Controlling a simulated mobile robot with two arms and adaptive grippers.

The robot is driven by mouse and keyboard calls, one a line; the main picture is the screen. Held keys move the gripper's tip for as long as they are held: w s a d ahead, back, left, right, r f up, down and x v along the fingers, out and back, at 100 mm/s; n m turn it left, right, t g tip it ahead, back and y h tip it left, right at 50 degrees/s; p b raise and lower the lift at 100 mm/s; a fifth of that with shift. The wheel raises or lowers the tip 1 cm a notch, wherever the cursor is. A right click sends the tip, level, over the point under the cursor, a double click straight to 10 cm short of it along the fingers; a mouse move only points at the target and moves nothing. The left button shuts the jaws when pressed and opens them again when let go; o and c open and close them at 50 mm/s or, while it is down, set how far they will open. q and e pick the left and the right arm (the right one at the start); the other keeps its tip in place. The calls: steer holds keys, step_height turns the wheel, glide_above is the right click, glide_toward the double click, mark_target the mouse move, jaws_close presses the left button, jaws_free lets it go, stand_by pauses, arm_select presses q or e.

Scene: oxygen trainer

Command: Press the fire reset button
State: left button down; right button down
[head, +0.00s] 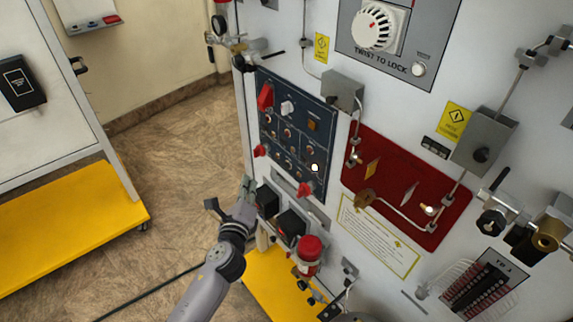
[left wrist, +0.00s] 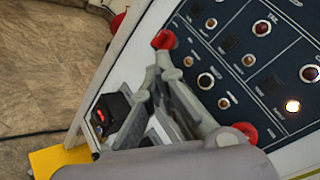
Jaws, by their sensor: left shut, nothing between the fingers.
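The dark blue control panel (head: 283,110) is on the white cabinet, with several small round buttons and lamps. It also fills the upper right of the left wrist view (left wrist: 255,85). Its labels are too small to read surely, so I cannot tell which button is the fire reset. One round lamp or button glows white (head: 315,167); it also shows in the left wrist view (left wrist: 292,105). My left gripper (head: 247,186) is shut and empty, at the panel's lower left. In the left wrist view its fingertips (left wrist: 160,68) appear just below a red knob (left wrist: 163,40); contact is unclear.
Two black boxes (head: 267,200) protrude below the panel. A red-topped fitting (head: 308,250) stands lower on the cabinet. A dark red plate (head: 390,190) with metal fittings is right of the panel. Open tiled floor (head: 180,150) and a yellow-based cart (head: 70,225) are left.

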mark_target(287, 165)
arm_select(q)
steer(key=w+d+b, duration=0.3)
steer(key=w+d, duration=0.2)
steer(key=d, duration=0.2)
steer(key=shift+d, duration=0.15)
stand_by(1.4)
steer(key=shift+b, duration=0.35)
steer(key=shift+w+d, duration=0.2)
steer(key=shift+d, duration=0.1)
steer(key=shift+w+d+b, duration=0.2)
steer(key=shift+d+b, duration=0.1)
steer(key=shift+d, duration=0.05)
stand_by(0.4)
steer(key=shift+s+a, duration=0.1)
steer(key=shift+a, duration=0.05)
steer(key=shift+s+a+p, duration=0.35)
steer(key=shift+a+p, duration=0.15)
stand_by(0.4)
